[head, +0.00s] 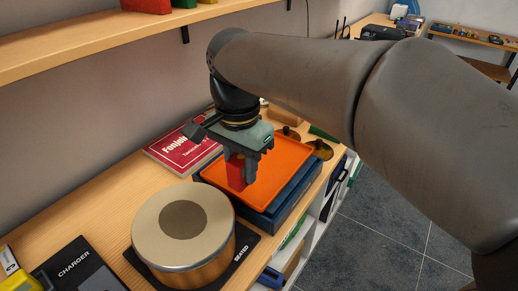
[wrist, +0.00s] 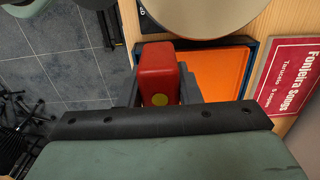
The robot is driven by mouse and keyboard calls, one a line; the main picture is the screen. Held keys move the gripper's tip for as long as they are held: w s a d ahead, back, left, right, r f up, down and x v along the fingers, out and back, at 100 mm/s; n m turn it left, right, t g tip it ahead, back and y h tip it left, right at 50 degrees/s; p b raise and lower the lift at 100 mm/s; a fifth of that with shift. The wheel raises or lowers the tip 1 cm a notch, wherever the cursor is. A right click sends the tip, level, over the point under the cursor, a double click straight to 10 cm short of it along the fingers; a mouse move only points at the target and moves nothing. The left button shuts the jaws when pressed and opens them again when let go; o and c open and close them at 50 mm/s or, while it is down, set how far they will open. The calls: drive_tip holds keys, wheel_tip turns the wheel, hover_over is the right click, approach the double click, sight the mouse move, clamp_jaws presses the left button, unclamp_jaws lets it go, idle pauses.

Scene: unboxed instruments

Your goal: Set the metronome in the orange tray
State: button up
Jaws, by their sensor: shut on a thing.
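The red metronome (wrist: 158,72), a small block with a yellow disc on its face, is held between the fingers of my gripper (head: 241,174). It also shows as a red patch between the fingers in the head view (head: 235,172). The orange tray (head: 283,152) lies on a dark blue box, and the gripper and metronome appear over its left part. In the wrist view the tray (wrist: 224,72) shows just right of the metronome. I cannot tell whether the metronome's lower end touches the tray.
A round drum (head: 183,225) stands on a black mat in front of the tray. A red book (head: 183,147) lies behind it to the left. A charger box (head: 80,268) is at lower left. A shelf (head: 120,42) overhangs the bench.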

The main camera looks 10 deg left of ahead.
drive_tip(key=w+f, duration=0.2)
drive_tip(key=w, duration=0.1)
drive_tip(key=w+a+f, duration=0.1)
drive_tip(key=w+f, duration=0.1)
drive_tip(key=w+f+p, duration=0.1)
drive_tip(key=w+f, duration=0.2)
drive_tip(key=shift+w+a, duration=0.15)
drive_tip(key=shift+w, duration=0.2)
drive_tip(key=shift+w+f, duration=0.15)
drive_tip(key=shift+f, duration=0.8)
drive_tip(key=shift+w+f, duration=0.15)
drive_tip(key=shift+f, duration=0.8)
drive_tip(key=shift+f, duration=0.2)
drive_tip(key=o, duration=1)
wheel_tip(320, 180, up, 12)
drive_tip(key=shift+r, duration=0.2)
